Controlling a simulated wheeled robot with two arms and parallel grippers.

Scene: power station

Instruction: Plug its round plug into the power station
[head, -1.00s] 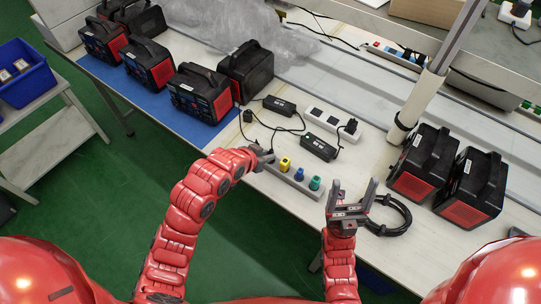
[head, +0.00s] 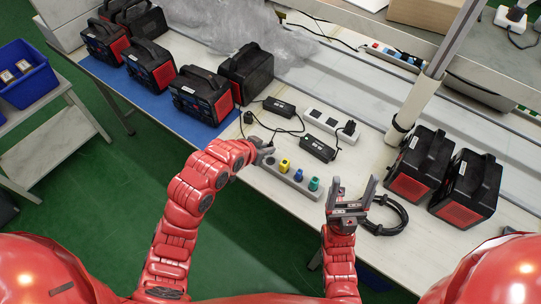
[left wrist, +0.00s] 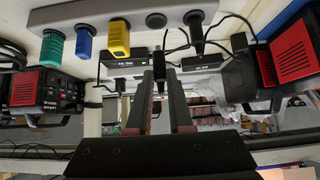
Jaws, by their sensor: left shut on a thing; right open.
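My left gripper (head: 265,149) is just above the left end of the grey power strip (head: 296,184). In the left wrist view its fingers (left wrist: 160,82) are closed on a small dark plug (left wrist: 159,84), mostly hidden between them; a black cable runs nearby. Its round shape is not clear. Black-and-red power stations (head: 201,95) stand in a group on the blue mat at the left; one shows at the right of the left wrist view (left wrist: 294,62). Two more power stations (head: 420,162) stand at the right. My right gripper (head: 349,197) is open and empty, beside a coiled black cable (head: 390,216).
Yellow (head: 284,165), blue (head: 298,175) and green (head: 314,184) plugs stand in the grey strip. Two black adapters (head: 279,105) with loose cables and a white socket strip (head: 322,118) lie behind. Clear plastic wrap (head: 235,28) covers the back.

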